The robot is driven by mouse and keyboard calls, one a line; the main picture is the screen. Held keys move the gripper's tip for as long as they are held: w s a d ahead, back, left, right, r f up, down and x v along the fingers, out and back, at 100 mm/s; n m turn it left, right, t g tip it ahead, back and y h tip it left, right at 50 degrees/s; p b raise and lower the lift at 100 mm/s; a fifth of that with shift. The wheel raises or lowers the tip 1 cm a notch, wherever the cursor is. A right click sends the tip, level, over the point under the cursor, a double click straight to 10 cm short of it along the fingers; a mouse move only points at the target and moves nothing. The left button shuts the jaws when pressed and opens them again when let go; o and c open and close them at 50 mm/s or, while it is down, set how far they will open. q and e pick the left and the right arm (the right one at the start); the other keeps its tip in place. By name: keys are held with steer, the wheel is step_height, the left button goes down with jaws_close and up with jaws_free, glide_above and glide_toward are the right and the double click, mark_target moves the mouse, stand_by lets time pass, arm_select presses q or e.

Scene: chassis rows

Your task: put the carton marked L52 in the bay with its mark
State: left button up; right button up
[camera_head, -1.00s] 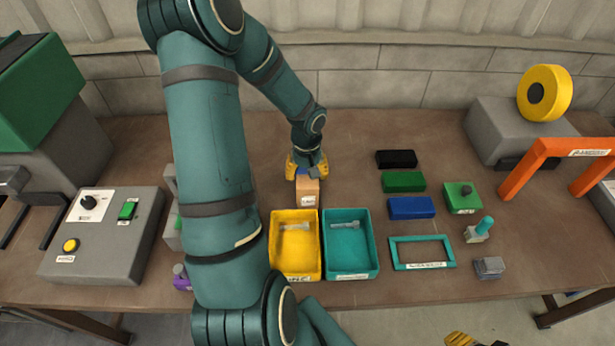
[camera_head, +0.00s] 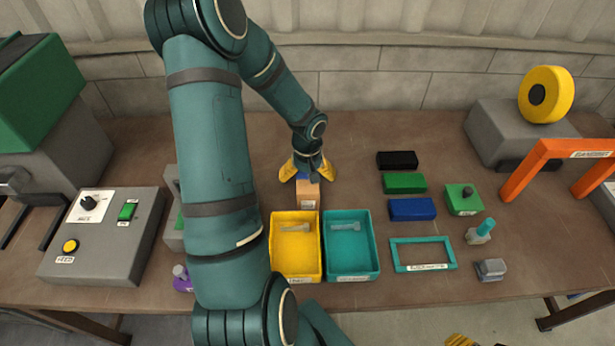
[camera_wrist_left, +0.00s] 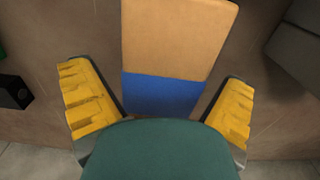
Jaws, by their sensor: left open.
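A small tan carton (camera_head: 308,195) with a white label stands on the bench behind the two bins; the label is too small to read. My left gripper (camera_head: 307,172) is open just behind and above it, fingers spread. In the left wrist view the carton's tan surface (camera_wrist_left: 178,38) lies beyond the fingers, with a blue patch (camera_wrist_left: 162,93) between them; I cannot tell whether the blue belongs to the carton. Both yellow fingers stand apart from it. Only a yellow piece of my right gripper (camera_head: 460,340) shows at the bottom edge. No mark L52 is readable.
A yellow bin (camera_head: 296,272) and a teal bin (camera_head: 350,273), each with a grey part inside, stand in front of the carton. To the right are black (camera_head: 397,160), green (camera_head: 405,183) and blue (camera_head: 412,209) blocks and a teal frame (camera_head: 422,267). A grey control box (camera_head: 105,255) stands left.

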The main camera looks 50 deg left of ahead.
arm_select(q)
step_height(320, 180, up, 11)
steer(key=shift+r+p, duration=0.2)
steer(key=shift+p, duration=0.7)
steer(key=shift+d+r, duration=0.1)
steer(key=shift+r, duration=0.3)
steer(key=shift+d+r, duration=0.1)
steer(key=shift+r, duration=0.2)
step_height(320, 180, down, 8)
steer(key=shift+r+b, duration=0.1)
steer(key=shift+b, duration=0.45)
steer(key=shift+a+f+b, duration=0.15)
steer(key=shift+f, duration=1.4)
steer(key=shift+a+f+b, duration=0.1)
steer(key=shift+f+b, duration=0.05)
steer(key=shift+f, duration=1.35)
steer(key=c, duration=1.4)
